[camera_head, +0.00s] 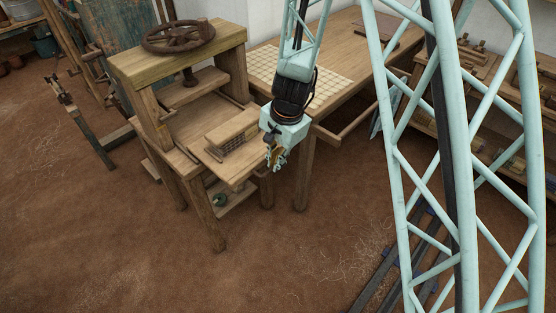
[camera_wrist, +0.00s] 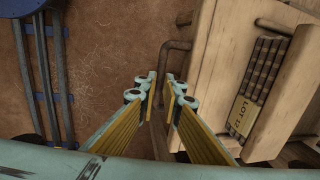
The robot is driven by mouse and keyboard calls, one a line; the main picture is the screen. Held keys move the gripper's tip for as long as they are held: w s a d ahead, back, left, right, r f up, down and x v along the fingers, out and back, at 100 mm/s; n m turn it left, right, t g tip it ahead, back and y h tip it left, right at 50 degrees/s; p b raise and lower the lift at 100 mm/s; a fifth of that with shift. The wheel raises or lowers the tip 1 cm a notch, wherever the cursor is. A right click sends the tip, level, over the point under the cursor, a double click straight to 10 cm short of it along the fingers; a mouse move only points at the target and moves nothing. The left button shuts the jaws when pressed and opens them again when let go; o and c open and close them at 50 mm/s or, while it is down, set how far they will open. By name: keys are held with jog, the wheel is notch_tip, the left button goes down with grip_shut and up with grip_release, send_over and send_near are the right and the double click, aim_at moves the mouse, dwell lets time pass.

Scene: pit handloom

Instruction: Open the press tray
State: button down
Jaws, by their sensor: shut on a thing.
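The wooden press (camera_head: 178,62) stands left of centre in the head view, with a dark hand wheel on top. Its press tray (camera_head: 230,178) sticks out from the front towards the right. The tray also fills the right side of the wrist view (camera_wrist: 205,70). A dark bent handle (camera_wrist: 176,47) runs along the tray's outer edge. My gripper (camera_head: 275,158) is at that edge; in the wrist view its fingers (camera_wrist: 161,88) are closed around the handle bar. The exact contact is partly hidden by the fingers.
A slatted block (camera_head: 231,132) lies on the tray, labelled "LOT 12" (camera_wrist: 244,117) in the wrist view. A table (camera_head: 345,75) with a gridded sheet stands behind my gripper. Blue-marked floor rails (camera_wrist: 45,80) run at left in the wrist view. Brown floor in front is open.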

dwell(0.3)
jog(key=c, duration=2.8)
grip_release()
jog(key=shift+r, duration=0.15)
jog(key=shift+s+d+r, duration=0.25)
jog(key=shift+d+r, duration=0.05)
jog(key=shift+r, duration=1.6)
jog(key=shift+s+d+r, duration=0.25)
jog(key=shift+d+r, duration=0.05)
jog(key=shift+r, duration=1.65)
jog(key=shift+s+d+r, duration=0.25)
jog(key=shift+d+r, duration=0.05)
jog(key=shift+r, duration=1.6)
